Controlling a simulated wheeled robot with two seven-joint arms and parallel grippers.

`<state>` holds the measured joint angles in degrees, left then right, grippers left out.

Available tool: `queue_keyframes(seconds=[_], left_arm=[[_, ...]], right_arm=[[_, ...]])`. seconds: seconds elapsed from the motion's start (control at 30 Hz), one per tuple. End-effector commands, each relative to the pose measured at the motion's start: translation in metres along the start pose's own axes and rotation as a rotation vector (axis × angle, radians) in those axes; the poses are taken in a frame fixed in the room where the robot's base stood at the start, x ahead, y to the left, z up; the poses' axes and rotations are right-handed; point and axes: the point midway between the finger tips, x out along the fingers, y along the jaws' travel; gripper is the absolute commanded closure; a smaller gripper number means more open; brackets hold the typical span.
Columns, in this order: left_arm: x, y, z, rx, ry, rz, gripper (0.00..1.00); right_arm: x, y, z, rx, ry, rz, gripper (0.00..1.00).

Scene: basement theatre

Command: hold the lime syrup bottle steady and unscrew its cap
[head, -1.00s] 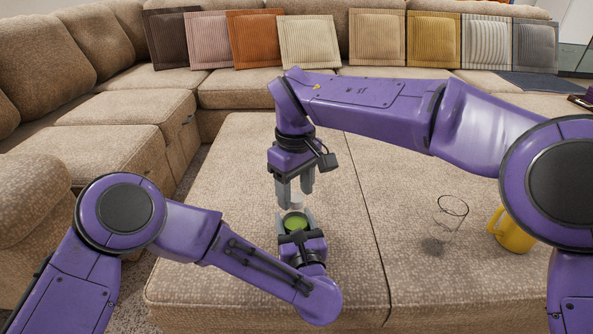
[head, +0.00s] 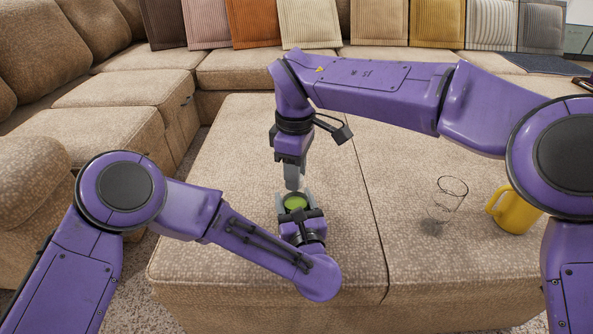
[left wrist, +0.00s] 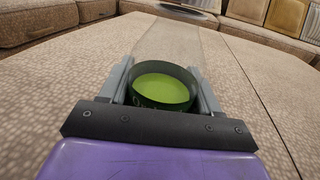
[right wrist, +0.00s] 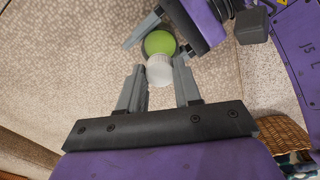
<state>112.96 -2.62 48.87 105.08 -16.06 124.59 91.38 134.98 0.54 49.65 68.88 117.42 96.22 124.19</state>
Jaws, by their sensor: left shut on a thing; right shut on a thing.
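The lime syrup bottle (head: 295,203) shows as a green disc with a dark rim, standing on the beige ottoman. My left gripper (head: 295,201) is shut around it, one finger on each side; the left wrist view shows the green syrup (left wrist: 161,90) between the fingers. My right gripper (head: 294,182) points down just above the bottle, its fingers seen nearly edge-on. In the right wrist view its fingers are shut on the white cap (right wrist: 160,71), which overlaps the green bottle's edge. I cannot tell whether the cap still touches the bottle's neck.
A seam (head: 362,200) runs along the ottoman. A sofa with striped cushions (head: 309,23) lies behind. The ottoman is clear left of the bottle.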

Motion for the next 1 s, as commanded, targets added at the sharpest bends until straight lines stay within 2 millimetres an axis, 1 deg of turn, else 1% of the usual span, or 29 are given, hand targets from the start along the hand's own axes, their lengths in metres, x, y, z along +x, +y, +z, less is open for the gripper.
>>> queue_keyframes(seconds=[0.03, 0.1, 0.17, 0.2, 0.93, 0.97, 1.0], left_arm=[[0.0002, 0.0001, 0.0000, 0.000, 0.000, 0.001, 1.00], [0.0002, 0.0001, 0.0000, 0.000, 0.000, 0.000, 1.00], [0.0002, 0.0001, 0.0000, 0.000, 0.000, 0.001, 1.00], [0.0002, 0.0001, 0.0000, 0.000, 0.000, 0.001, 1.00], [0.0003, 0.0004, -0.0001, 0.000, 0.000, 0.001, 1.00], [0.0003, 0.0004, -0.0001, 0.000, 0.000, 0.001, 1.00], [0.0002, 0.0004, -0.0001, 0.000, 0.000, 0.001, 1.00]], right_arm=[[0.0008, -0.0004, 0.0000, -0.150, 0.003, -0.005, 1.00], [0.0005, -0.0006, 0.0000, -0.391, 0.004, -0.005, 1.00], [0.0000, -0.0005, 0.0001, -0.595, 0.004, -0.003, 1.00], [0.0002, -0.0005, 0.0002, -0.730, 0.004, -0.003, 1.00], [-0.0021, 0.0002, 0.0007, -3.112, 0.005, 0.002, 1.00], [-0.0021, 0.0003, 0.0007, 3.074, -0.004, -0.002, 1.00], [-0.0020, 0.0005, 0.0008, 2.945, -0.003, -0.002, 1.00]])
